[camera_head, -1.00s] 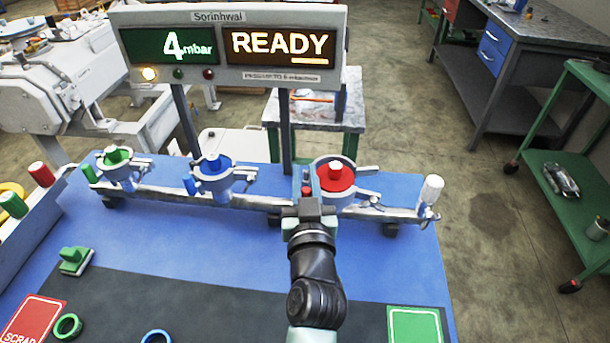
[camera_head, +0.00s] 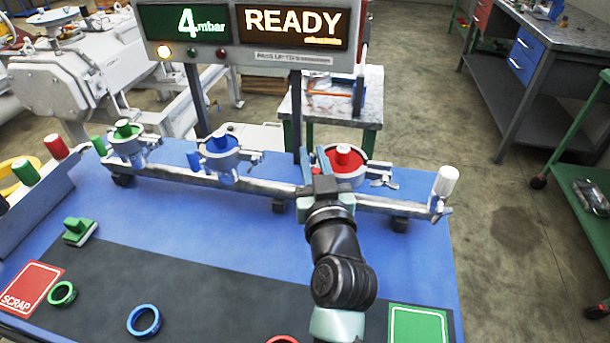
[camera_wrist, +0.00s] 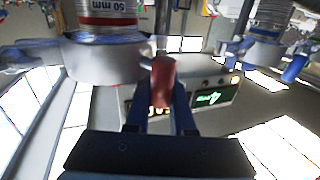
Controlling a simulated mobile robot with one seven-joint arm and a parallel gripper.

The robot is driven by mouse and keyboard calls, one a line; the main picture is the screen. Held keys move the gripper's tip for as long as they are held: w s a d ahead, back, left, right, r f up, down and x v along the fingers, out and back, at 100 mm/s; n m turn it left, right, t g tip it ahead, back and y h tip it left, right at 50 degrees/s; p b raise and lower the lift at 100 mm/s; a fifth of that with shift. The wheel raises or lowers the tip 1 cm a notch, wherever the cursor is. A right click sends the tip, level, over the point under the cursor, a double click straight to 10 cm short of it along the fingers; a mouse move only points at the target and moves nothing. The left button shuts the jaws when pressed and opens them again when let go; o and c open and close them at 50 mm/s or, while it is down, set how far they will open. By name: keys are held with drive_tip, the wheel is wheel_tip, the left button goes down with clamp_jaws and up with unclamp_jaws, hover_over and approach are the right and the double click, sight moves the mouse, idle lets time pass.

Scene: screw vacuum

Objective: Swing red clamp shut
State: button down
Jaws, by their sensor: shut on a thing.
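The red clamp (camera_head: 345,177) is a grey metal ring around the port with the red plug (camera_head: 344,158), at the right of the rail. In the wrist view its pale metal band (camera_wrist: 105,65) lies beneath a fitting marked 50 mm (camera_wrist: 110,10). My gripper (camera_head: 321,160) is at the left side of this clamp. In the wrist view my gripper (camera_wrist: 163,108) has its blue fingers shut on the clamp's red handle (camera_wrist: 162,80). My gripper hides much of the handle in the head view, and I cannot tell how far the ring is closed.
The blue clamp (camera_head: 220,160) and green clamp (camera_head: 128,142) stand to the left on the same rail (camera_head: 270,187). A white-handled valve (camera_head: 446,183) is at the rail's right end. The display panel (camera_head: 250,25) reads READY behind the rail. The dark mat (camera_head: 215,290) is largely clear.

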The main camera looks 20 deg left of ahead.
drive_tip(key=shift+d+f+n+b, duration=0.2)
drive_tip(key=shift+n+b, duration=0.1)
drive_tip(key=shift+b, duration=0.45)
drive_tip(key=shift+r+g+y, duration=0.1)
drive_tip(key=shift+g+y, duration=0.2)
drive_tip(key=shift+y, duration=0.1)
drive_tip(key=shift+a, duration=0.1)
drive_tip(key=c, duration=0.8)
unclamp_jaws()
drive_tip(key=shift+o, duration=0.2)
drive_tip(key=b+v, duration=0.1)
drive_tip(key=v, duration=1.2)
drive_tip(key=shift+r, duration=0.15)
